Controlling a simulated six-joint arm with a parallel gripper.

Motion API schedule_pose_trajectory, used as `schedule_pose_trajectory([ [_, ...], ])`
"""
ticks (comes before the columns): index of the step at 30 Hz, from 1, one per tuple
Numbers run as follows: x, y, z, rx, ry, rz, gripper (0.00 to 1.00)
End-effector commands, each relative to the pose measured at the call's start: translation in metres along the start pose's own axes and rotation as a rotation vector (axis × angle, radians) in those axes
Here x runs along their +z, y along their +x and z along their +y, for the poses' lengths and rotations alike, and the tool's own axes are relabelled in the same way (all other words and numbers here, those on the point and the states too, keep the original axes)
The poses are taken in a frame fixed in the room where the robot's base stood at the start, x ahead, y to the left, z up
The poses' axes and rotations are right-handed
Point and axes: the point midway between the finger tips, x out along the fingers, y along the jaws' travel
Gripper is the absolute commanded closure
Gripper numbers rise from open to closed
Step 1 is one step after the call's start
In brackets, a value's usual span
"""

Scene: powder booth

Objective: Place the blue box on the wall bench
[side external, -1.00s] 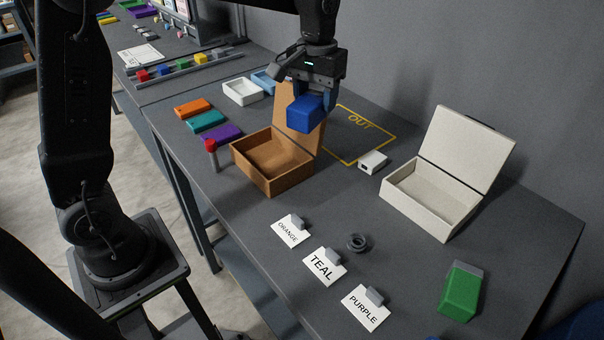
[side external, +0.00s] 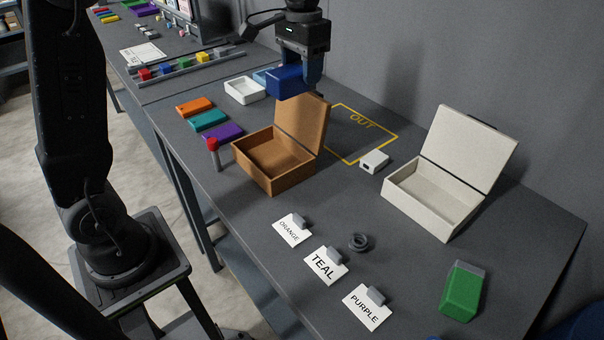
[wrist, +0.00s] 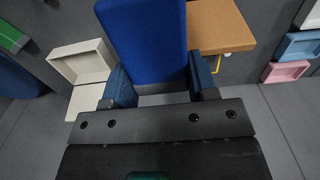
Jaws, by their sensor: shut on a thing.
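The blue box (side external: 287,82) is held in my gripper (side external: 297,84) in the side external view, above the bench and behind the open lid of the brown box. In the wrist view the blue box (wrist: 145,40) fills the space between the two fingers of my gripper (wrist: 160,90), which are shut on it. The bench (side external: 250,215) is a long dark grey top running along the grey wall. The blue box appears to be in the air, clear of the bench top.
An open brown box (side external: 275,160) stands below, near a yellow OUT outline (side external: 343,161) and a small white block (side external: 374,161). White (side external: 245,90) and light-blue trays lie behind. An open white box (side external: 435,200) and green block (side external: 463,290) stand right. Name cards (side external: 325,264) lie in front.

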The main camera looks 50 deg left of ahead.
Motion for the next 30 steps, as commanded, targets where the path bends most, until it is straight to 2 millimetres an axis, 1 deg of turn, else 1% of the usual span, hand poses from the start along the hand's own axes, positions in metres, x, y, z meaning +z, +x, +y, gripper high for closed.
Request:
schedule_pose_trajectory([
  [4, 0.000, 0.002, 0.002, 0.000, -0.015, -0.001, 0.77],
  [8, -0.002, 0.013, 0.013, 0.000, -0.092, -0.003, 0.77],
  [17, -0.004, 0.056, 0.053, -0.001, -0.423, -0.004, 0.77],
  [24, 0.000, 0.089, 0.085, -0.001, -0.693, -0.003, 0.77],
  [27, 0.002, 0.100, 0.095, -0.001, -0.780, -0.002, 0.77],
  [30, 0.004, 0.106, 0.101, 0.000, -0.839, -0.001, 0.77],
])
